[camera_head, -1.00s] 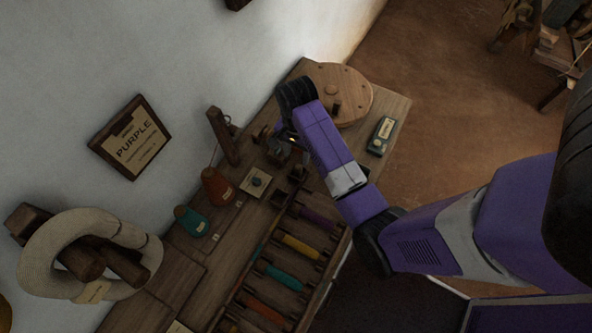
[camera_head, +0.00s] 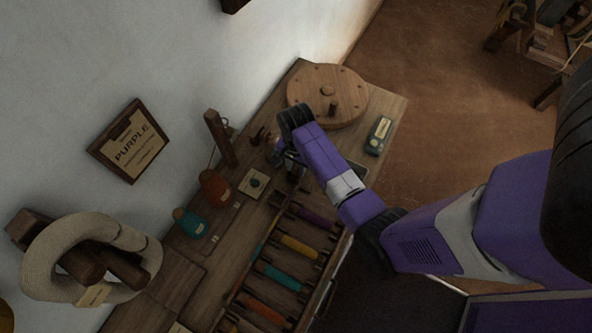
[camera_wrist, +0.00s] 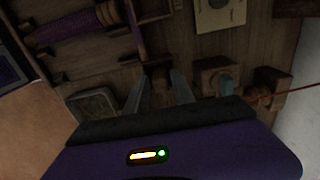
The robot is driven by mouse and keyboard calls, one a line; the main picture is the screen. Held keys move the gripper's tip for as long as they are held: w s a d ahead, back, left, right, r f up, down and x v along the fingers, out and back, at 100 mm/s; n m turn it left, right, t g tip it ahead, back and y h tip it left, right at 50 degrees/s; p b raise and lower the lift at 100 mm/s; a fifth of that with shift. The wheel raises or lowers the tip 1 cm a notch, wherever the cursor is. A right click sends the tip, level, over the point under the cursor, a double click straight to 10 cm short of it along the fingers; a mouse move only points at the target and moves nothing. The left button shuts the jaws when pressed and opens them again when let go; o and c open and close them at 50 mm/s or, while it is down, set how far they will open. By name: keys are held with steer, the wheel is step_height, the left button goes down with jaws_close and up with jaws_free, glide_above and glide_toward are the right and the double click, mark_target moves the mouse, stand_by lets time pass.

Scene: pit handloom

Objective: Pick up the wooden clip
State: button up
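My gripper (camera_head: 284,158) is over the far part of the wooden workbench, seen from above in the head view. In the wrist view my gripper (camera_wrist: 160,92) has its two grey fingers apart. A small dark brown wooden piece (camera_wrist: 158,76), which looks like the wooden clip, shows between and just beyond the fingertips. I cannot tell whether the fingers touch it. In the head view my gripper and arm hide that spot.
Spools lie in a rack (camera_head: 248,293), with a purple one (camera_wrist: 82,25) near my gripper. A wooden block (camera_wrist: 214,77) and a labelled card (camera_wrist: 219,14) are close by. A round wooden disc (camera_head: 328,94) and a small labelled box (camera_head: 377,136) stand at the bench's far end.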

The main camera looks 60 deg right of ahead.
mark_target(296, 167)
jaws_close()
steer(key=shift+r, duration=0.1)
step_height(296, 167, up, 20)
steer(key=p, duration=0.4)
steer(key=shift+p, duration=0.3)
steer(key=shift+w, duration=0.1)
steer(key=shift+w+a, duration=0.2)
steer(key=shift+a, duration=0.15)
